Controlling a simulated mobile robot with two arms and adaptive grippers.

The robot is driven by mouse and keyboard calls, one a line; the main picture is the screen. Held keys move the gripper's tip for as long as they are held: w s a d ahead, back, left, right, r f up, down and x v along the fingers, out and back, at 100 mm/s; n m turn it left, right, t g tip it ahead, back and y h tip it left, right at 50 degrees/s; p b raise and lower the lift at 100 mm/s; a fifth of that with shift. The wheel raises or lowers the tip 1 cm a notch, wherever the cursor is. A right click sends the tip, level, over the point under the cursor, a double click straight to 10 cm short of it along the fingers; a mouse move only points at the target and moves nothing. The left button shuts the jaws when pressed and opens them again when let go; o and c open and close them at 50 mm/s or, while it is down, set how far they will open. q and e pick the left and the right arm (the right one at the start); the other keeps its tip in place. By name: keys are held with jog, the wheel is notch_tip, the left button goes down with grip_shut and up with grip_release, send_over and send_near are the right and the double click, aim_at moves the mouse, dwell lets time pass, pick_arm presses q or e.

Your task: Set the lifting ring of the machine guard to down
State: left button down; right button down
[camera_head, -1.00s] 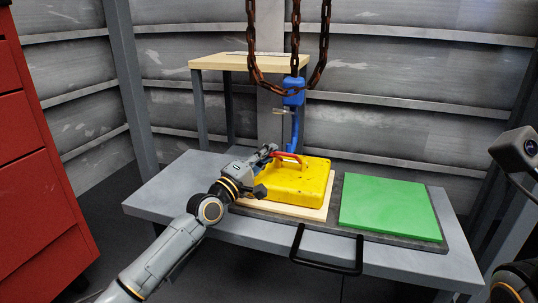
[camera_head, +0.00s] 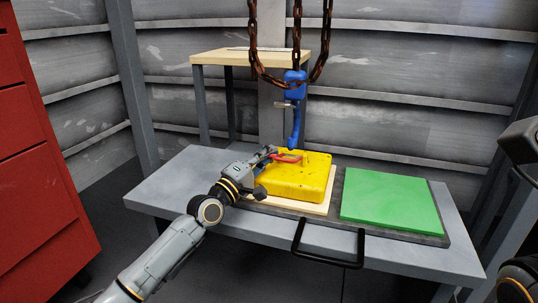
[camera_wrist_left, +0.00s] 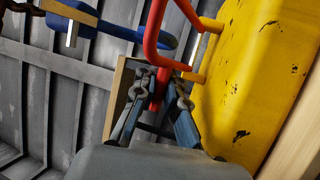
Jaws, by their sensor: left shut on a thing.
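The yellow machine guard (camera_head: 298,181) sits on a pale wooden board on the grey bench. Its red lifting ring (camera_head: 287,158) is on top, tilted low toward the guard's left side. In the left wrist view, the red ring (camera_wrist_left: 152,35) runs down between the fingers, beside the yellow guard (camera_wrist_left: 255,85). My left gripper (camera_head: 268,154) reaches in from the left and is shut on the ring; its fingers also show in the left wrist view (camera_wrist_left: 158,92). Only parts of my right arm show at the right edge; its fingers are out of view.
A blue hook (camera_head: 294,125) hangs on rusty chains (camera_head: 297,40) just above and behind the ring. A green plate (camera_head: 390,202) lies right of the guard. A black handle (camera_head: 328,258) sticks out at the bench's front. A red cabinet (camera_head: 40,180) stands left. The bench's left end is clear.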

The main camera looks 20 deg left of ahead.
pick_arm(q)
jog(key=c, duration=1.4)
grip_release()
jog(key=shift+s+r, duration=0.1)
jog(key=shift+s, duration=0.05)
jog(key=shift+s+f, duration=0.2)
jog(key=v, duration=1.1)
jog(key=shift+s+a, duration=0.15)
jog(key=shift+a, duration=0.15)
jog(key=shift+r, duration=0.1)
